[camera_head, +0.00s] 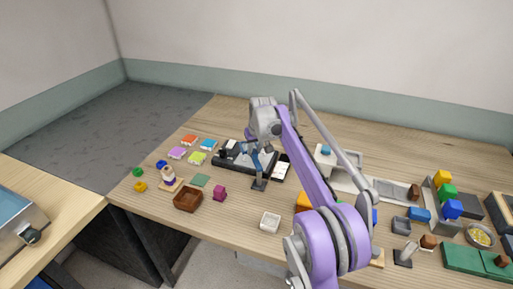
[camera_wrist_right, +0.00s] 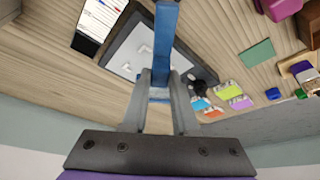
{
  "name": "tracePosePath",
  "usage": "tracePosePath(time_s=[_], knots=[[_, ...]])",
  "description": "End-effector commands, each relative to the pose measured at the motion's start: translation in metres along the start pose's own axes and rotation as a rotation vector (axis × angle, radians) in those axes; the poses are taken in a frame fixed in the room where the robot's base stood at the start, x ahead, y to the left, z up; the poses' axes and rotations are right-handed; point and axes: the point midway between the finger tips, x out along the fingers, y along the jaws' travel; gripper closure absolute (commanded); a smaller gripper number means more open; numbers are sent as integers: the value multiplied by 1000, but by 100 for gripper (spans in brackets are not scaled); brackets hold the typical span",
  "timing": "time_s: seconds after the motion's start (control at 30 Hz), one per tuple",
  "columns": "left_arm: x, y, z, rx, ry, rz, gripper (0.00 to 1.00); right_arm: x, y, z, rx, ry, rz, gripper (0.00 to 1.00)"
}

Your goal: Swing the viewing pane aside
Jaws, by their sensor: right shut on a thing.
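My right gripper (camera_head: 252,146) reaches over the table from the right. In the right wrist view its two grey fingers (camera_wrist_right: 160,84) are shut on a blue bar (camera_wrist_right: 165,32). In the head view the blue bar (camera_head: 257,162) stands above a small dark foot (camera_head: 259,185), at the front edge of a black-framed tray (camera_head: 233,165). The tray frame also shows behind the bar in the right wrist view (camera_wrist_right: 118,70). The gripper hides part of the bar and tray. My left gripper is not in view.
Coloured pads (camera_head: 197,157) lie left of the tray. A brown box (camera_head: 187,200), a magenta cube (camera_head: 219,193) and a white dish (camera_head: 270,221) stand nearer the front edge. Blocks and trays crowd the right side. A white card (camera_head: 282,170) lies right of the tray.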

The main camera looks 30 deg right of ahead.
Motion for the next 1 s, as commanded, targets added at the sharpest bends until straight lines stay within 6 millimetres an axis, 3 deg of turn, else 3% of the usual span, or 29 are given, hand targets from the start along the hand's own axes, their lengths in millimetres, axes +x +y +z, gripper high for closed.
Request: tracePosePath(time_s=[0.5,1.0], knots=[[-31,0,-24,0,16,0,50,-5,-25,4,-435,2,-181,100],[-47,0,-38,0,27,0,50,-8,-41,15,-761,2,-316,100]])
